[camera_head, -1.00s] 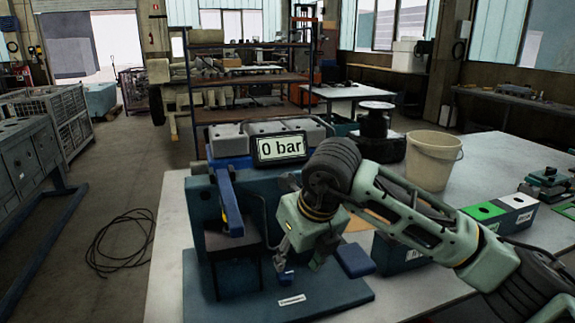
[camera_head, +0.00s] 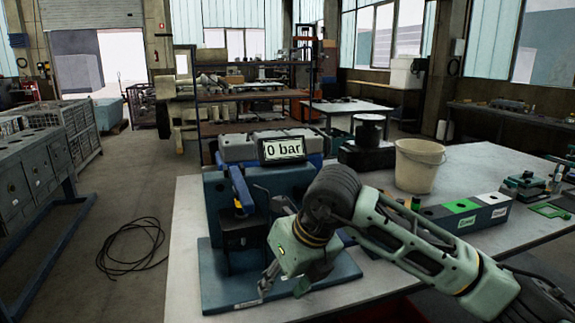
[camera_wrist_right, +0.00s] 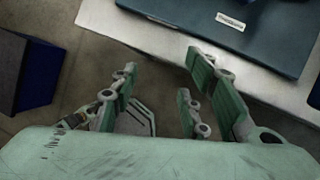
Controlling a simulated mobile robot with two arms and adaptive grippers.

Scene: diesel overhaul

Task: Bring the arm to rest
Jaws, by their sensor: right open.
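My right arm comes in from the right in the head view. Its gripper (camera_head: 284,285) hangs low at the front of the blue test stand's base plate (camera_head: 335,292). In the wrist view the fingers of the right gripper (camera_wrist_right: 160,85) stand apart with nothing between them. They show against the floor and the table edge, with the labelled base plate (camera_wrist_right: 270,45) beyond. The test stand carries a display (camera_head: 283,149) reading "0 bar" and a blue lever (camera_head: 241,190). My left gripper is not in view.
The grey-white table (camera_head: 185,260) also holds a cream bucket (camera_head: 418,168), a black cylindrical device (camera_head: 368,145) and a box with green and white top panels (camera_head: 465,212). A coiled cable (camera_head: 130,245) lies on the floor left of the table. Metal cabinets (camera_head: 35,170) stand further left.

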